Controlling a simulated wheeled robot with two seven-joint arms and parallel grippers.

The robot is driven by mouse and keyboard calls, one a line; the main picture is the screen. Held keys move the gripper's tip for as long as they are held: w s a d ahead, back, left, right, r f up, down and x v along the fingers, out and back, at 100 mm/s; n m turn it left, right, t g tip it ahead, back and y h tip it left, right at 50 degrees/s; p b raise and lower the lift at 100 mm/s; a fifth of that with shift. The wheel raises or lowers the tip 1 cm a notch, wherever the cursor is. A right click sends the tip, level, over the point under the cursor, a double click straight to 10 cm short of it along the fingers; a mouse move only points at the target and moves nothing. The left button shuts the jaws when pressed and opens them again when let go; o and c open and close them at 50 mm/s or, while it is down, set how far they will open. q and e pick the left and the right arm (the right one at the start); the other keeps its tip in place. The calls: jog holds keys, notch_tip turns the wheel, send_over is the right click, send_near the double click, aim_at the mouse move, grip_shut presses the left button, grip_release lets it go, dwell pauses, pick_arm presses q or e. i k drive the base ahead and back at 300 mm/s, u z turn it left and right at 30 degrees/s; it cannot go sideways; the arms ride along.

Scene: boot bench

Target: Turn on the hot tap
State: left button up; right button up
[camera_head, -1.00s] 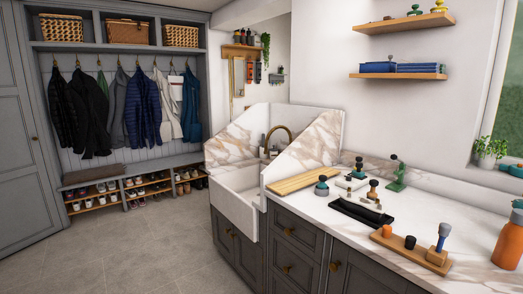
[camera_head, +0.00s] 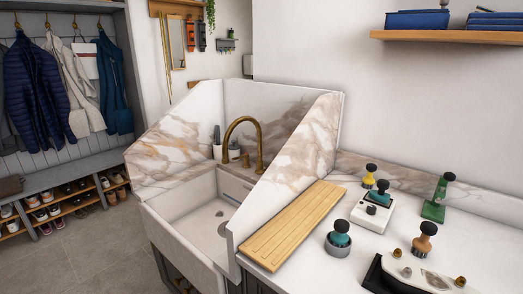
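A brass gooseneck tap (camera_head: 243,135) stands at the back of a white sink (camera_head: 190,228), in front of the marble splashback. A small brass fitting, possibly a handle, (camera_head: 246,160) shows beside the spout's base. I cannot tell which control is the hot one, or whether water is running; no stream shows. Neither of my grippers is in view.
Marble side panels (camera_head: 295,160) rise on both sides of the sink and limit reach. A wooden board (camera_head: 293,222) lies on the worktop (camera_head: 375,255) to the right. Several knobbed tools, including a green one (camera_head: 437,200), stand beyond it. Grey floor (camera_head: 85,240) is open at left.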

aim_at(246, 155)
jog(key=u, duration=1.55)
jog(key=i, duration=2.2)
jog(key=z, duration=3.65)
